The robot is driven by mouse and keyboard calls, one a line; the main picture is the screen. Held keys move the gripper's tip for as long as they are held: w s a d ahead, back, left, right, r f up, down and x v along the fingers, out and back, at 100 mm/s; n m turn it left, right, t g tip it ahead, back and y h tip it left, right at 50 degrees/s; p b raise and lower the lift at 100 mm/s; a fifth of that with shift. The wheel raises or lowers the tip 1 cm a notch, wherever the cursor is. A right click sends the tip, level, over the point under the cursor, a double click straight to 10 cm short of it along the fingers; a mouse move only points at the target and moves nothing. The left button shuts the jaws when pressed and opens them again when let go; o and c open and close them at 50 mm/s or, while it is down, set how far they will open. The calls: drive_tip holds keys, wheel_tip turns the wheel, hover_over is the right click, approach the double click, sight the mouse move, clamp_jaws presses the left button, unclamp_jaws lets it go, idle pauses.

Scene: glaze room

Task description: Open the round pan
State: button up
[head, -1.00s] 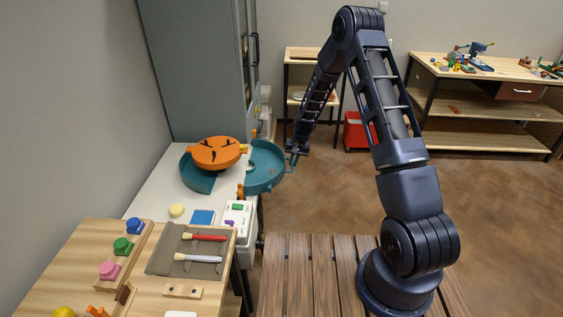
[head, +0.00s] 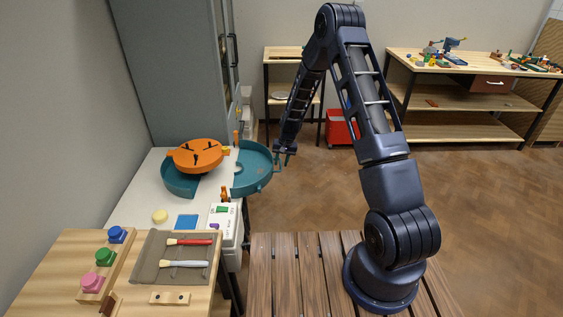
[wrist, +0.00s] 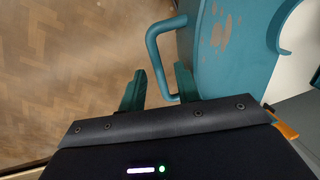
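The round pan is teal and in two parts around an orange wheel disc (head: 198,155). Its left part (head: 180,184) sits under the disc. Its right part (head: 253,185) stands swung out to the right, past the white table's edge, with a gap between the parts. In the wrist view the pan's wall (wrist: 235,60) carries a teal bar handle (wrist: 155,50). My gripper (wrist: 160,72) is at this handle, with one finger on each side of its bar and space between the fingers. In the head view my gripper (head: 284,159) is small at the pan's right rim.
A grey cabinet (head: 175,70) stands behind the pan. A white control box (head: 222,222) and a blue square (head: 187,221) lie in front of it. A wooden table with brushes (head: 190,242) is nearer. Open floor (head: 320,190) lies right of the pan.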

wheel_tip(320, 180, up, 11)
drive_tip(key=d, duration=0.2)
drive_tip(key=shift+f, duration=0.2)
idle(0.4)
drive_tip(key=s+d+r+t, duration=0.1)
drive_tip(key=s+d+r, duration=0.35)
drive_tip(key=r, duration=0.45)
drive_tip(key=s+d+r, duration=0.4)
drive_tip(key=s+r, duration=0.1)
drive_tip(key=r, duration=0.3)
drive_tip(key=s+d+r+t, duration=0.1)
drive_tip(key=s+d+r, duration=0.3)
drive_tip(key=r, duration=0.5)
drive_tip(key=s+d+r+t, duration=0.1)
drive_tip(key=s+d+r, duration=0.2)
drive_tip(key=s, duration=0.5)
drive_tip(key=s+d+r+h, duration=0.1)
drive_tip(key=s+d+r, duration=0.2)
drive_tip(key=s, duration=0.6)
drive_tip(key=s+d+r+t+h, duration=0.1)
drive_tip(key=s+d+r, duration=0.2)
drive_tip(key=s, duration=0.6)
drive_tip(key=shift+s+d+t, duration=0.2)
drive_tip(key=shift+d+t, duration=0.1)
drive_tip(key=shift+d, duration=0.45)
